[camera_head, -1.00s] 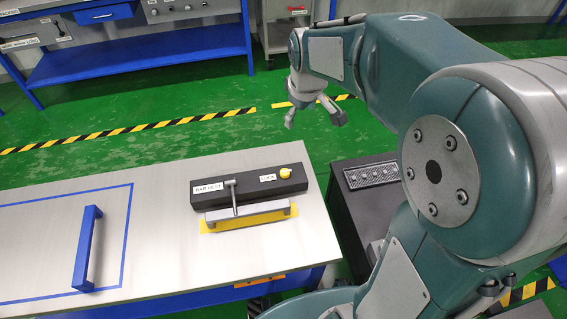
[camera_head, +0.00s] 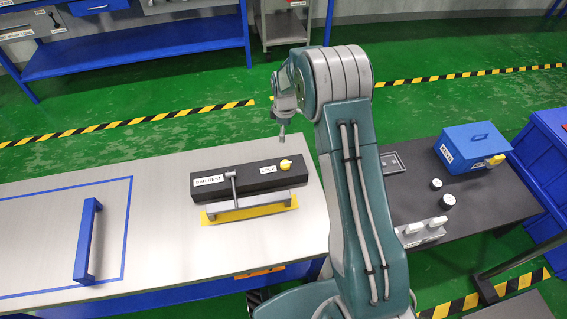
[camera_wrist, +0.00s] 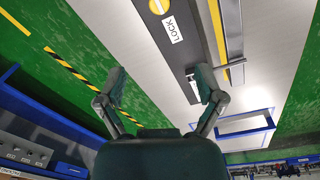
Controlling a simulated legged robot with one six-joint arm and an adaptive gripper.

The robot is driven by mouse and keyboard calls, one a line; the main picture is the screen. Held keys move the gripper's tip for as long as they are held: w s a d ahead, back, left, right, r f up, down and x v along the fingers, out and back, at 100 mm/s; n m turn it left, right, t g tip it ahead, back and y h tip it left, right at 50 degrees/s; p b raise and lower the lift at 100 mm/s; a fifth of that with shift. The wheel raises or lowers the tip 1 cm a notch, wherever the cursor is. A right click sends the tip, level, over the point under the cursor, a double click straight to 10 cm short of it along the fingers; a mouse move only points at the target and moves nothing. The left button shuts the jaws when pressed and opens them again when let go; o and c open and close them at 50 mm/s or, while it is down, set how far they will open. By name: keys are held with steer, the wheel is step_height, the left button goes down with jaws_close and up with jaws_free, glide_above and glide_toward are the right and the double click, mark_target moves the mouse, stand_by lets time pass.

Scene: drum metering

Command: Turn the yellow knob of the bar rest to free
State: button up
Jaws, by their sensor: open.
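The yellow knob (camera_head: 285,164) sits on top of the black bar rest block (camera_head: 238,181), at its right end beside a LOCK label. The bar rest lies on the light bench top, with a grey bar and a yellow plate along its front and a small upright lever near its middle. In the wrist view the knob (camera_wrist: 158,6) is at the top edge, with a slot across it. My gripper (camera_head: 283,138) hangs above and behind the knob, apart from it. In the wrist view its two fingers (camera_wrist: 160,88) are spread and empty.
A blue handle (camera_head: 88,240) stands on the bench at left inside a blue outline. At right, a dark table holds a blue box (camera_head: 473,148) and small black-and-white items. Green floor with striped tape lies behind the bench.

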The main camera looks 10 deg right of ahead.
steer(key=n, duration=0.2)
glide_toward(284, 163)
steer(key=shift+g, duration=0.3)
steer(key=f, duration=1)
steer(key=shift+w, duration=0.25)
steer(key=shift+r, duration=0.1)
steer(key=c, duration=1.1)
